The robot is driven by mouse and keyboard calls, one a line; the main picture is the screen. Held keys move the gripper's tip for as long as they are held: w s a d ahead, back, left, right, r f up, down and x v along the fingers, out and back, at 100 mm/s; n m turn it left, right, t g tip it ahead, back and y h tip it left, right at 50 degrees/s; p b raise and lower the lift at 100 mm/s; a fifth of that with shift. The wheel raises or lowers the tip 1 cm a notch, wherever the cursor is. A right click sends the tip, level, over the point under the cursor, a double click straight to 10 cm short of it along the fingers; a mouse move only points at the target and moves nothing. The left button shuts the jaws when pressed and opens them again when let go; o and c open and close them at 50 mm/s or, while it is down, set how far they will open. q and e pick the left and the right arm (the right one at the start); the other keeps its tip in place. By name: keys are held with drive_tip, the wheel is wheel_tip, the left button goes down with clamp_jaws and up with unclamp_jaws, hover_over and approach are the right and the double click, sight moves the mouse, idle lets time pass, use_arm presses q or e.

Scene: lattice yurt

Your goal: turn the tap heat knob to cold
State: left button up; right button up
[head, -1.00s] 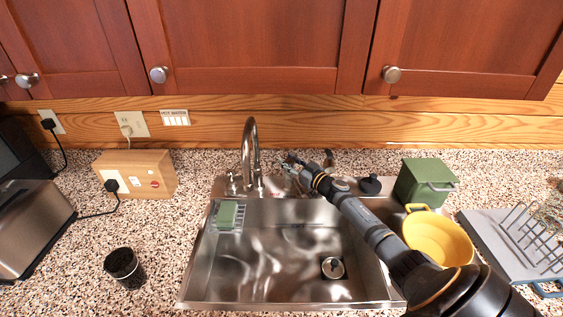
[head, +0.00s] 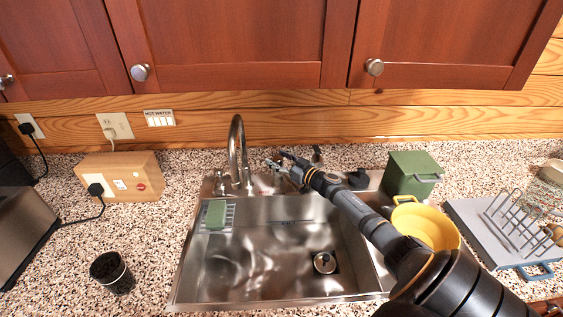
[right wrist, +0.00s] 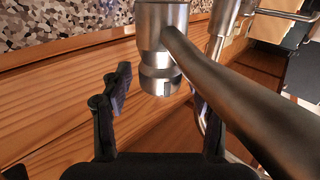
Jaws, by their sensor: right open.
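The curved steel tap (head: 236,140) rises at the back of the sink, with small metal fittings at its base. My right gripper (head: 281,163) is just right of the tap, above the sink's back edge, open and pointing left toward it. In the right wrist view a round metal knob body (right wrist: 160,60) with a long dark lever (right wrist: 225,95) stands ahead, between the directions of the two open fingers (right wrist: 160,108). The lever crosses in front of the right finger and hides part of it. I cannot tell whether a finger touches it. My left gripper is not in view.
The steel sink (head: 270,295) holds a drain (head: 324,262) and a green sponge (head: 216,214) on its left ledge. Right of it stand a green box (head: 410,175), a yellow bowl (head: 428,226) and a grey dish rack (head: 480,230). A dark cup (head: 112,272) is at left.

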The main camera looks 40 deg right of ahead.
sight(282, 161)
drive_tip(key=s, duration=0.2)
drive_tip(key=s+d, duration=0.1)
drive_tip(key=s, duration=0.4)
drive_tip(key=shift+s+d, duration=0.1)
drive_tip(key=shift+d, duration=0.05)
drive_tip(key=shift+f, duration=0.1)
idle(0.4)
